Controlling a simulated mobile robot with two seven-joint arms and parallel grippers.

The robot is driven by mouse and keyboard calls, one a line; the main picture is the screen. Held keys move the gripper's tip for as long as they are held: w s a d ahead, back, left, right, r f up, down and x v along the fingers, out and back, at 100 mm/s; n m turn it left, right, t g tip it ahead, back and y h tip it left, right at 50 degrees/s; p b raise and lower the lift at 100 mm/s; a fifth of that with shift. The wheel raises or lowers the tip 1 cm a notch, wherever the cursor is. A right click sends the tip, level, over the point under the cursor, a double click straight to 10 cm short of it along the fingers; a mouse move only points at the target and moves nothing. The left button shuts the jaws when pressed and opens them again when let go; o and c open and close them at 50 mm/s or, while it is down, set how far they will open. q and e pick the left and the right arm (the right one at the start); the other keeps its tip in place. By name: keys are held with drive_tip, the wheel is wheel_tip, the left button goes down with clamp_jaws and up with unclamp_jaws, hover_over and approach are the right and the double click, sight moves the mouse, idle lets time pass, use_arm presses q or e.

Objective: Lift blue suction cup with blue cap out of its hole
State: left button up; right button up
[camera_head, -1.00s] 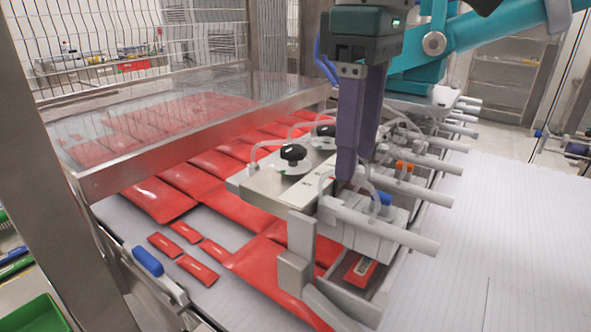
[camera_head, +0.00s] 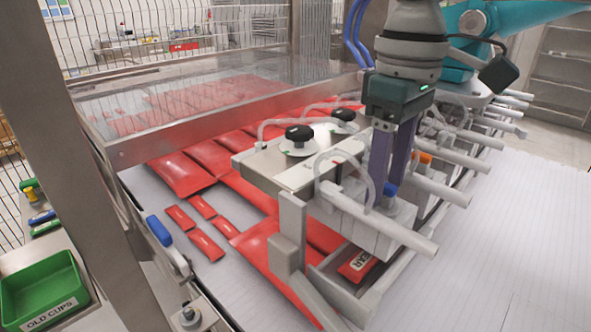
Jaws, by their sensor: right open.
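The blue cap (camera_head: 391,189) shows low between and behind the purple fingers of my right gripper, on the front block of the vacuum picker (camera_head: 366,232). The suction cup itself is hidden in its hole. My right gripper (camera_head: 389,190) points down with its two fingers apart, one on each side of the blue cap. I cannot tell whether the fingers touch it. My left gripper is not in view.
An orange cap (camera_head: 424,158) sits just behind the fingers. Clear hoses and grey tubes (camera_head: 380,218) surround the block. Red packets (camera_head: 188,172) lie under the picker. A green bin (camera_head: 42,290) labelled OLD CUPS stands at lower left. The white belt at right is clear.

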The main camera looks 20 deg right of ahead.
drive_tip(key=shift+f, duration=0.3)
clamp_jaws()
idle(0.3)
